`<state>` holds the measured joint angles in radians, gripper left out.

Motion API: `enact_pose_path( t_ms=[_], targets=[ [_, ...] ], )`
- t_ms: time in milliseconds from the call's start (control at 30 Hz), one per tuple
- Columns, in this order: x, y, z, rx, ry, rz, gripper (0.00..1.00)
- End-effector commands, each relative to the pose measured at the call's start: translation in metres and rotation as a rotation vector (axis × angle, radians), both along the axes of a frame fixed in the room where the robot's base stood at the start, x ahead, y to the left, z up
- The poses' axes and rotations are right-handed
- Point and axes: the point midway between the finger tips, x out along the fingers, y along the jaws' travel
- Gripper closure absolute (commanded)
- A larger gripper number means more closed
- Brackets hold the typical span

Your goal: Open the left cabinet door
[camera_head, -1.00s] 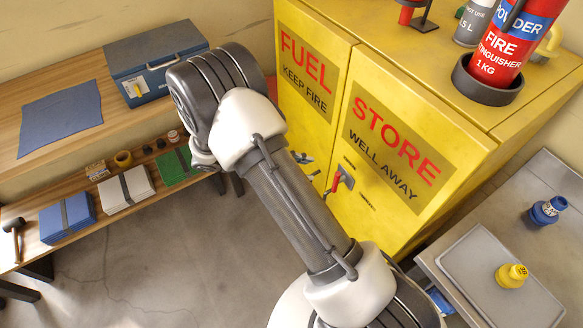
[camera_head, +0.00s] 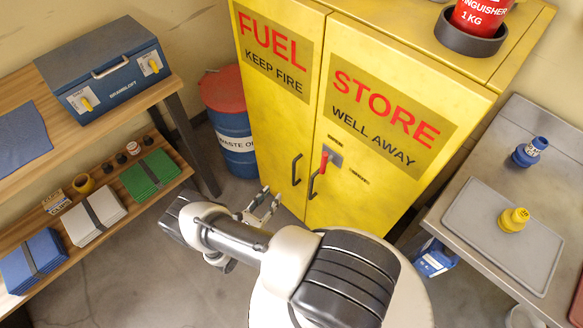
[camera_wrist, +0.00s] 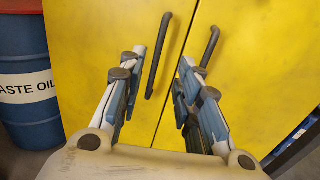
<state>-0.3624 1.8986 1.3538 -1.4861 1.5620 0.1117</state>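The yellow fuel cabinet (camera_head: 345,110) stands ahead with both doors shut. Its left door (camera_head: 272,135) reads FUEL and has a dark vertical handle (camera_head: 296,169). The right door (camera_head: 385,135) reads STORE and has its own dark handle with a red lever (camera_head: 323,163). My gripper (camera_head: 262,205) is open and empty, low in front of the left door and apart from it. In the wrist view my gripper (camera_wrist: 152,95) has its fingers spread wide. The left door's handle (camera_wrist: 159,55) shows between them, and the right handle (camera_wrist: 210,46) is behind the right finger.
A blue waste oil drum (camera_head: 232,135) with a red lid stands left of the cabinet. A wooden bench (camera_head: 110,118) with a blue toolbox (camera_head: 110,75) is at left. A grey table (camera_head: 480,215) stands at right. A fire extinguisher (camera_head: 480,14) sits on the cabinet.

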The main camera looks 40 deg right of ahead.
Motion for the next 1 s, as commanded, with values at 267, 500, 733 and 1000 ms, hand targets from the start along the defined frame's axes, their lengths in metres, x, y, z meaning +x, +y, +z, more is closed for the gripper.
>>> enact_pose_path(
  t_ms=[267, 500, 733, 1000],
  targets=[
    [0.014, -0.060, -0.001, 0.000, -0.001, -0.010, 0.69],
    [0.028, -0.109, -0.002, 0.001, -0.001, -0.009, 0.69],
    [0.038, -0.139, -0.001, 0.001, -0.001, -0.006, 0.69],
    [0.041, -0.147, 0.000, 0.001, 0.000, -0.003, 0.69]
  ],
)
